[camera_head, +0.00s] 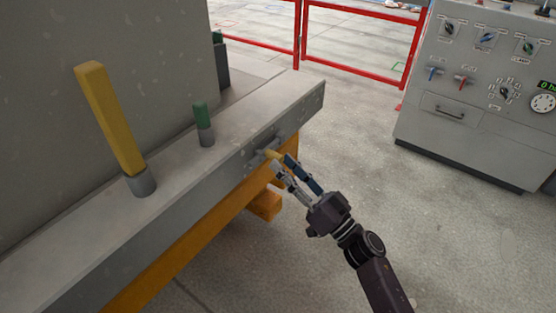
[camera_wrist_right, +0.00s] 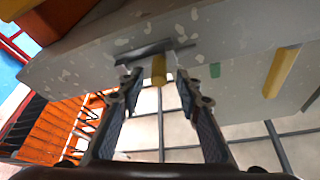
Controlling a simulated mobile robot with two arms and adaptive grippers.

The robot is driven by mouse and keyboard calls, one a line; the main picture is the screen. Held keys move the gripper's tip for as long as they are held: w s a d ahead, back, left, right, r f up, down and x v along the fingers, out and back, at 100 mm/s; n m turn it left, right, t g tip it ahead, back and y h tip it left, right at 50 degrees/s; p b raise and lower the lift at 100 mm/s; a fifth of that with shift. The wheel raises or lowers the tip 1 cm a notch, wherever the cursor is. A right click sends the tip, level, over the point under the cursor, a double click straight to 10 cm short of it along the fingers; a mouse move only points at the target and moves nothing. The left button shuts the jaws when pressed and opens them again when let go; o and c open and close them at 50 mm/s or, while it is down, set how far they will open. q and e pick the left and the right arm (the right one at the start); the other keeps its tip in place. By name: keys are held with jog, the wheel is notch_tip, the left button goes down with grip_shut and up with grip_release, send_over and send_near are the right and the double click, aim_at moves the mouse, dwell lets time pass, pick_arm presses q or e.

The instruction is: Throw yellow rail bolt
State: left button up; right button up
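The yellow rail bolt handle (camera_head: 272,154) sticks out from a dark fitting on the outer face of the grey rail (camera_head: 230,160), near its far end. My right gripper (camera_head: 282,163) is at this handle. In the right wrist view, the yellow handle (camera_wrist_right: 159,69) lies between the two spread fingertips of my right gripper (camera_wrist_right: 158,82), with a gap visible on each side. The dark bolt bar (camera_wrist_right: 145,51) runs across behind it. My left gripper is not in view.
A tall yellow post (camera_head: 110,118) and a short green-topped pin (camera_head: 203,122) stand on the rail. An orange beam (camera_head: 190,238) runs under it. A grey control cabinet (camera_head: 470,100) and red railing (camera_head: 360,60) stand beyond. The floor between is clear.

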aim_at(278, 158)
jog(key=shift+x, duration=1.6)
jog(key=shift+c, duration=0.4)
grip_shut()
